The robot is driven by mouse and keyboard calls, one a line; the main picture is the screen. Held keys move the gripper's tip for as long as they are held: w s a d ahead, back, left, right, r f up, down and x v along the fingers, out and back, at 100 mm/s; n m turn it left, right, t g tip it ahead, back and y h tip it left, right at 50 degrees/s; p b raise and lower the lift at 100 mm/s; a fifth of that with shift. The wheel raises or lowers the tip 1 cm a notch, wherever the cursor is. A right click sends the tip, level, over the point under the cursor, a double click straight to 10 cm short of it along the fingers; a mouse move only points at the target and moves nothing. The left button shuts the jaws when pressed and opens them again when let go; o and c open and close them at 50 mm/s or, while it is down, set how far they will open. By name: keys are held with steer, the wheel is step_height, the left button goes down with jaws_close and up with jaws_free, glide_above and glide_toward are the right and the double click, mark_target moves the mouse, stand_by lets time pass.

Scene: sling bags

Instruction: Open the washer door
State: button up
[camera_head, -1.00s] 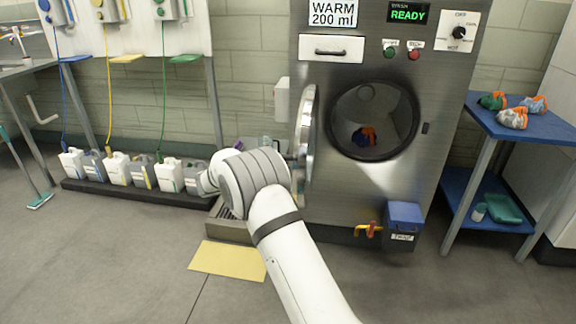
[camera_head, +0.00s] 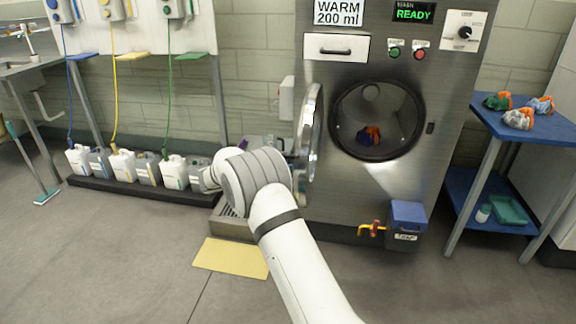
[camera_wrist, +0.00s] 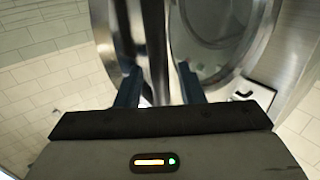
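The washer door (camera_head: 313,135) is a round metal-rimmed door. It stands swung open to the left of the washer (camera_head: 405,185), seen nearly edge-on. The round drum opening (camera_head: 395,105) is uncovered, with dark blue and orange cloth (camera_head: 369,136) inside. My gripper is hidden behind my arm in the head view, close to the door's outer side. In the wrist view my gripper (camera_wrist: 158,87) has its two dark blue fingers apart. An upright metal bar (camera_wrist: 155,45), seemingly the door handle, lies between them with a gap on the right; left-side contact is unclear.
A blue table (camera_head: 545,128) with small cloth bags stands to the right. Several jugs (camera_head: 122,165) stand on a low black rack at the left. A yellow mat (camera_head: 231,258) lies on the floor. A blue box (camera_head: 407,213) and yellow valve are low on the washer's front. Front floor is open.

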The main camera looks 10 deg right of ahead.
steer(key=s+a+p, duration=0.1)
steer(key=a, duration=0.6)
steer(key=shift+s+a, duration=0.25)
steer(key=shift+a, duration=0.1)
